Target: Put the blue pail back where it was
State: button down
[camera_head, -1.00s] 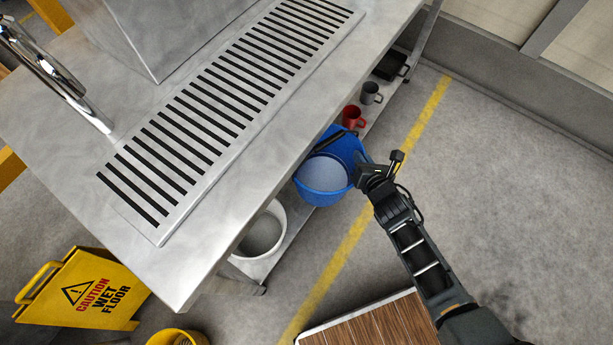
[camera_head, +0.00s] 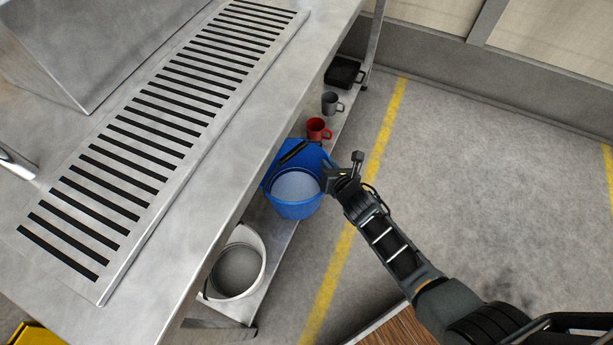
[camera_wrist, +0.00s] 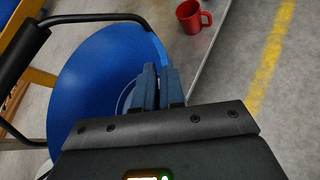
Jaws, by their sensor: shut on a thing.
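The blue pail (camera_head: 294,211) is at the lower shelf under the steel counter, between a white bucket and a red mug. Its near side shows at the shelf's front edge; I cannot tell whether its base rests on the shelf. Its dark handle lies to the far left of the rim. My gripper (camera_head: 330,177) is shut on the rim at the pail's right side.
On the lower shelf (camera_head: 275,244) stand the white bucket (camera_head: 219,294), the red mug (camera_head: 317,129), a grey mug (camera_head: 331,102) and a black tray (camera_head: 343,72). The counter (camera_head: 225,175) overhangs them. The floor right of the yellow line is clear.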

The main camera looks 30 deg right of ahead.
aim_at(303, 165)
jog(key=w+a+f+b, duration=0.1)
jog(key=b, duration=0.1)
jog(key=w+f+b, duration=0.1)
jog(key=w+b, duration=0.1)
jog(key=w+a+f+b, duration=0.1)
jog(key=b, duration=0.1)
jog(key=shift+w+a+f, duration=0.15)
jog(key=shift+w+a, duration=0.15)
jog(key=shift+w+a+f+b, duration=0.25)
jog(key=shift+w+a+b, duration=0.15)
jog(key=shift+w+b, duration=0.45)
jog(key=shift+s+f+b, duration=0.15)
jog(key=shift+f+b, duration=1.75)
jog(key=shift+f, duration=0.05)
jog(key=shift+f, duration=0.2)
jog(key=c, duration=1.2)
grip_release()
jog(key=shift+s, duration=0.1)
jog(key=shift+c, duration=0.2)
